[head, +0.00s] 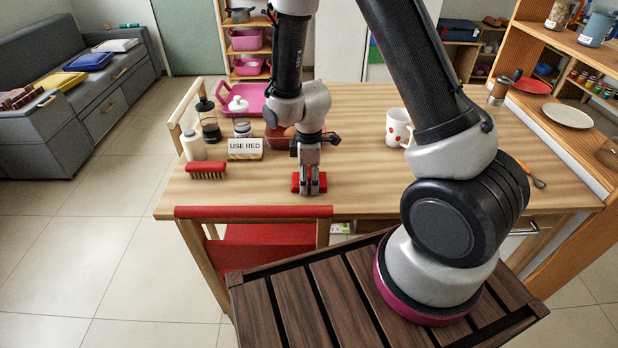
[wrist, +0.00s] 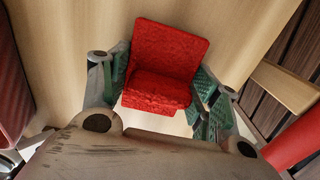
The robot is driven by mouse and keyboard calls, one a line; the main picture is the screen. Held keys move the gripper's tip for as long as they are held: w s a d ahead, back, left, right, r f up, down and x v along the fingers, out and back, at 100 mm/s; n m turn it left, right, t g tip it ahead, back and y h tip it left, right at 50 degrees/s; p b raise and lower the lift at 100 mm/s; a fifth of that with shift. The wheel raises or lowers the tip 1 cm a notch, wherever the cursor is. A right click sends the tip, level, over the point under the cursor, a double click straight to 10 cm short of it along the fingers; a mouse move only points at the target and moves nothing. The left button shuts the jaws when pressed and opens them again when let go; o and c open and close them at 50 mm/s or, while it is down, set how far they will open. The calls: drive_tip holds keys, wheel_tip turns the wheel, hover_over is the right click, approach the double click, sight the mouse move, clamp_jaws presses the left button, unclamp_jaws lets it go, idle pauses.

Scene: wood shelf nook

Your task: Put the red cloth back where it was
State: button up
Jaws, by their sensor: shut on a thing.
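The red cloth (head: 296,182) is at the front part of the wooden table (head: 345,160), between the fingers of my gripper (head: 309,186). In the wrist view the cloth (wrist: 168,62) looks thick and folded, with one face toward the camera. My gripper's fingers (wrist: 160,88) are shut on it from both sides. The cloth is at or just above the table top; I cannot tell whether it touches. The fingers hide part of it in the head view.
A card reading "USE RED" (head: 245,149) and a red brush (head: 206,170) are left of my gripper. Bottles and a pink tray (head: 240,97) stand behind. A spotted mug (head: 397,128) is to the right. A red chair (head: 262,246) is at the front edge. The table's middle right is mostly clear.

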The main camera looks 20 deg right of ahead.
drive_tip(key=shift+f, duration=0.1)
drive_tip(key=o, duration=1.3)
drive_tip(key=shift+o, duration=0.2)
